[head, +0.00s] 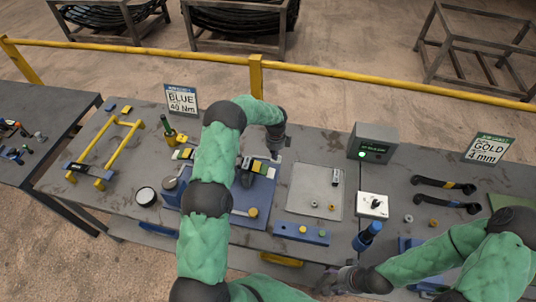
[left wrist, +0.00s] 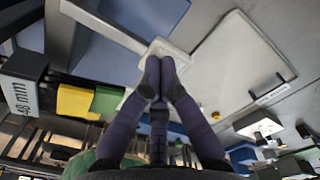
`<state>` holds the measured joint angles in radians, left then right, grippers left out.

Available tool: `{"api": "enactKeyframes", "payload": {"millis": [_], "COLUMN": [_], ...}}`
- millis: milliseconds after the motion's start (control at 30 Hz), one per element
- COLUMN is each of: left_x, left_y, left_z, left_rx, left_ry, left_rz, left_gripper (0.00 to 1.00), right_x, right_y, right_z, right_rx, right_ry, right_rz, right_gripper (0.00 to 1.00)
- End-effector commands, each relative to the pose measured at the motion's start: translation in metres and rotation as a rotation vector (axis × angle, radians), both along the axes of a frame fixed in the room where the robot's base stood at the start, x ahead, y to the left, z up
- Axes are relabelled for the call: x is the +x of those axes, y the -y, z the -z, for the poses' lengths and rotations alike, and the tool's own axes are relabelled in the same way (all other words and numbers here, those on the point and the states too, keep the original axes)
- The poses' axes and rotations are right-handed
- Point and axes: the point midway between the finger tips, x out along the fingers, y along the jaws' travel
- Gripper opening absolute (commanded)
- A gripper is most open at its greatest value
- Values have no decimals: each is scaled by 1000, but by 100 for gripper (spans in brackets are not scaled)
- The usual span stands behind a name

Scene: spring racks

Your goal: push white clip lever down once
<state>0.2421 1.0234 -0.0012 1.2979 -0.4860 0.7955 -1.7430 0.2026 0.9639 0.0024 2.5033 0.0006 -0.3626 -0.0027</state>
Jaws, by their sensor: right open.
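The white clip lever shows in the left wrist view as a pale arm ending in a flat pad (left wrist: 172,50). My left gripper (left wrist: 160,66) has its two dark fingertips together at the near edge of this pad, and they look to be touching or just above it. Nothing shows between the fingers. In the head view my left gripper (head: 274,154) points down over the blue fixture (head: 240,208), and my arm hides much of the fixture and the lever. My right gripper (head: 332,281) is open, low at the table's front edge.
A grey mat (head: 305,180) with small parts lies right of the fixture. A yellow-handled frame (head: 110,147) stands left. Yellow and green blocks (left wrist: 78,101) are near my left fingers.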

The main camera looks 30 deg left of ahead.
Motion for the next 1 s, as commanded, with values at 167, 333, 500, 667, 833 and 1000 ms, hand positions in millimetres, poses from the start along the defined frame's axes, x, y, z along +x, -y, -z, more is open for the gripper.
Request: {"api": "enactKeyframes", "payload": {"millis": [167,333,500,667,833,1000], "left_x": [-1,0,0,0,0,0], "left_y": [1,1,1,1,1,1], "left_z": [-16,-31,-46,-60,-75,-85], "left_rx": [-1,-1,-1,-1,-1,-1], "left_ry": [-2,-1,-1,0,1,0], "left_rz": [1,1,1,1,1,1], "left_gripper": [0,0,0,0,0,0], "right_x": [0,0,0,0,0,0], "right_y": [0,0,0,0,0,0], "right_z": [-8,-13,-19,-24,-30,-34], "right_rx": [0,0,0,0,0,0], "right_ry": [0,0,0,0,0,0], "right_rz": [0,0,0,0,0,0], "right_gripper": [56,56,56,56,56,56]}}
